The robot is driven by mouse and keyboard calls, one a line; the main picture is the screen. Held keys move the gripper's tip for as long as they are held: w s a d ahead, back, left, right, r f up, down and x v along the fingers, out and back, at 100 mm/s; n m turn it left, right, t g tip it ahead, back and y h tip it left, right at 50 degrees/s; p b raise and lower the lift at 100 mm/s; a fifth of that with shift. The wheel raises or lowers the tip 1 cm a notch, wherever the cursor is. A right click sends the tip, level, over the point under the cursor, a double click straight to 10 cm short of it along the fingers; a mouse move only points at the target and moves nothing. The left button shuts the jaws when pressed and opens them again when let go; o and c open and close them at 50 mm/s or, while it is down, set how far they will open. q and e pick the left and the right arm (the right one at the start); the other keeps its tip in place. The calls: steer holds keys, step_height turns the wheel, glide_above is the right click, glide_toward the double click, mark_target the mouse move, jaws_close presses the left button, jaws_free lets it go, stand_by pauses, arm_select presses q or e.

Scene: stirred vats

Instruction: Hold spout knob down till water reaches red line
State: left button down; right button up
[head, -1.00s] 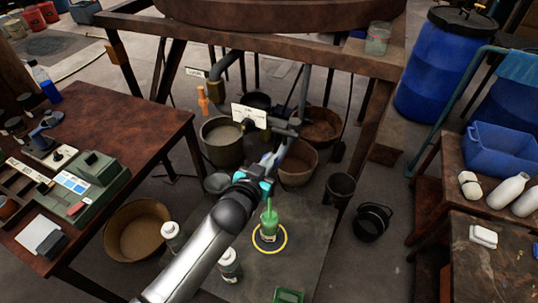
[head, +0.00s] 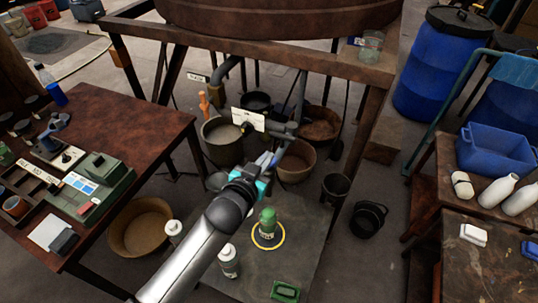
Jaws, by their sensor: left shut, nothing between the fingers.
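A green container (head: 268,223) stands upright inside a yellow ring on the grey floor plate (head: 300,240). No red line can be made out on it. My left gripper (head: 268,160) is shut and empty, its fingertips above and behind the container in the picture, just below a grey spout pipe (head: 283,131) with a white sign (head: 248,119). The spout knob cannot be made out; my gripper may cover it. Whether the fingertips touch anything is unclear. No stream shows above the container. My right gripper is not in view.
Several buckets and basins stand under the wooden frame (head: 270,45), with a tan basin (head: 140,228) at left. White bottles (head: 228,260) stand beside my arm. A green tray (head: 285,291) lies in front. Tables flank both sides. A black bucket (head: 369,219) stands right.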

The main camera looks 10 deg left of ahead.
arm_select(q)
steer(key=v, duration=0.7)
steer(key=shift+s+r+p, duration=0.25)
steer(key=shift+r+p, duration=0.05)
steer(key=shift+p, duration=0.05)
steer(key=shift+a, duration=0.1)
steer(key=s+a+f+g+y+b, duration=0.15)
steer(key=s+f, duration=0.25)
steer(key=f, duration=0.7)
steer(key=s+a+f+g+b, duration=0.1)
steer(key=s+f+g+b, duration=0.2)
steer(key=f, duration=0.7)
steer(key=s+a+f+g, duration=0.1)
steer(key=s+f+g, duration=0.1)
steer(key=s+f, duration=0.65)
steer(key=s+a+f+g+b, duration=0.1)
steer(key=s+f+g+b, duration=0.1)
steer(key=s+f, duration=0.7)
steer(key=s+a+f+g+y+b, duration=0.1)
steer(key=s+f+g, duration=0.4)
steer(key=s+f, duration=0.5)
steer(key=s+a+b, duration=0.1)
steer(key=s, duration=0.2)
steer(key=shift+f+n, duration=0.2)
steer(key=shift+n, duration=0.2)
